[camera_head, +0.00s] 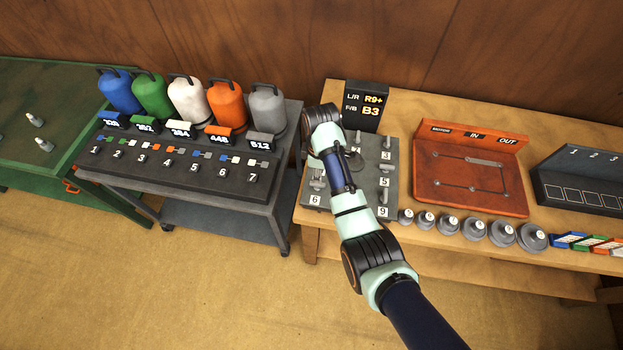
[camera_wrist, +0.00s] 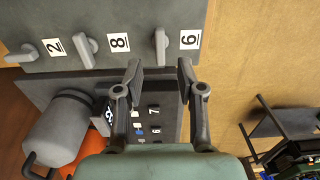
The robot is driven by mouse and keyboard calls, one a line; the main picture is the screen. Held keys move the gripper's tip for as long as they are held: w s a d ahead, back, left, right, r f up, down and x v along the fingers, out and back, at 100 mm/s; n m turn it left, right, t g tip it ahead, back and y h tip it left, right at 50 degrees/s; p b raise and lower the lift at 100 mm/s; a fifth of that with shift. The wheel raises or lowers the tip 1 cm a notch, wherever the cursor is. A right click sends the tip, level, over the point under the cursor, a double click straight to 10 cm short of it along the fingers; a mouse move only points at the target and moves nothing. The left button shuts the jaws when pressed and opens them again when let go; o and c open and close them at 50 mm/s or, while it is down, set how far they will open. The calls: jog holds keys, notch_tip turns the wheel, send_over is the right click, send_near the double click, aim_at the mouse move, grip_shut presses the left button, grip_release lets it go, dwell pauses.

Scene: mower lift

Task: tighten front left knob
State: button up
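The grey knob board (camera_head: 345,213) stands on the wooden bench, with numbered knobs on it. The front left knob (camera_head: 318,184), by label 6, is a small grey upright handle. In the wrist view this knob (camera_wrist: 161,48) shows just beyond and between my fingertips, with label 6 to its right. My gripper (camera_wrist: 160,75) is open and empty, its two dark fingers apart. I see no clear contact between fingers and knob. In the head view my arm reaches over the board and hides its middle; the fingers are not clearly visible there.
Knobs by labels 8 (camera_wrist: 88,50) and 2 (camera_wrist: 22,54) stand left of it. A display (camera_head: 366,106) reads L/R R9+, F/B B3. A cart (camera_head: 190,185) with coloured tanks stands left of the bench. An orange tray (camera_head: 470,200) and grey weights (camera_head: 474,229) lie right.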

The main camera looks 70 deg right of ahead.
notch_tip(320, 180, down, 6)
jog(key=shift+r+b, duration=0.15)
jog(key=shift+b, duration=0.2)
grip_shut()
